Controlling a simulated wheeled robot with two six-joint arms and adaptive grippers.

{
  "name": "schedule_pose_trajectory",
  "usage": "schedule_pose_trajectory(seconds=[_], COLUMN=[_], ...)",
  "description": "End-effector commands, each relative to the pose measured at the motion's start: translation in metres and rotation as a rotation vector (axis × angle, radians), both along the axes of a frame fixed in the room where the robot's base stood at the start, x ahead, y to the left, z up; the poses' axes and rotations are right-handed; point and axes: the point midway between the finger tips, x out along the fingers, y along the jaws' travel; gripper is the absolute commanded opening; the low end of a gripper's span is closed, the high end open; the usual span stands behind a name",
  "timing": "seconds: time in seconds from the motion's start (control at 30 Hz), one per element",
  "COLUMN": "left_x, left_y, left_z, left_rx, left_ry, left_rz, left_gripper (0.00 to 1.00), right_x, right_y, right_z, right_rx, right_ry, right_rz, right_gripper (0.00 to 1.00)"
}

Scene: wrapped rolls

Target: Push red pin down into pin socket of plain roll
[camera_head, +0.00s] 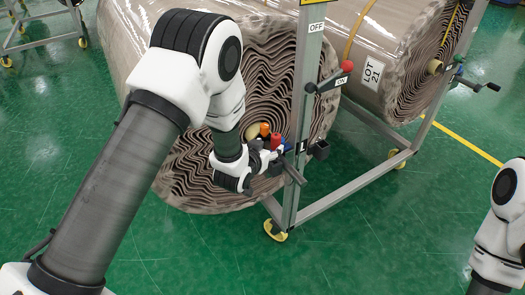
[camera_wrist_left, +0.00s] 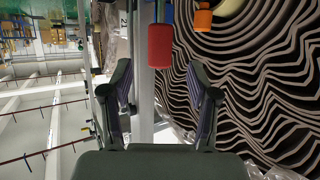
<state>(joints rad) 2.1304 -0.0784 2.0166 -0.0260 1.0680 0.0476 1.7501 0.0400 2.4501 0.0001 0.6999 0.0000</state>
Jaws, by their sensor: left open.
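The plain roll (camera_head: 283,65), wrapped and without a lot label, shows its wavy brown end face. In front of that face my left gripper (camera_head: 279,153) is beside the stand's post. A red pin (camera_head: 276,139) shows just above the gripper. In the left wrist view the red pin (camera_wrist_left: 160,46) is a red cylinder with a blue part behind it, ahead of the open left gripper (camera_wrist_left: 160,82). It lines up with the gap between the fingers, which hold nothing. The pin socket cannot be made out. My right gripper is outside the view.
An orange piece (camera_head: 265,129) is next to the red pin. The grey post (camera_head: 302,100) carries a red-knobbed lever (camera_head: 347,66) by the ON label and a black box (camera_head: 320,150). A second roll (camera_head: 375,70) marked LOT 21 is at right. The green floor in front is clear.

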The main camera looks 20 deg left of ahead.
Motion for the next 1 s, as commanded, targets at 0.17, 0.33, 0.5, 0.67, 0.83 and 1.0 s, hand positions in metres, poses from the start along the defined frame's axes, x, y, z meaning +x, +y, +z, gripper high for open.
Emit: schedule_pose_trajectory(seconds=[0.17,0.33,0.5,0.67,0.83,1.0], left_x=[-0.036,-0.049,-0.049,-0.049,-0.050,-0.074], left_y=[0.003,0.004,0.004,0.004,0.004,0.009], left_z=[0.015,0.021,0.021,0.020,0.019,-0.036], left_rx=[0.000,0.000,0.000,0.000,0.000,-0.010], left_ry=[0.000,-0.001,-0.001,-0.001,0.002,0.110], left_rz=[0.000,0.000,0.000,0.000,0.000,0.015], left_gripper=[0.60,0.60,0.60,0.60,0.60,0.60], right_x=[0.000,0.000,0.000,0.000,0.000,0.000], right_y=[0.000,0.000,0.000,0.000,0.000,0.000], right_z=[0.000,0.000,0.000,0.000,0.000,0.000], right_rx=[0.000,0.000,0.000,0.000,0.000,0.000], right_ry=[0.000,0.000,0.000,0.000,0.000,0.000], right_rz=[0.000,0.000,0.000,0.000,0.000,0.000], right_gripper=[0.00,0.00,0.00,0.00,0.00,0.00])
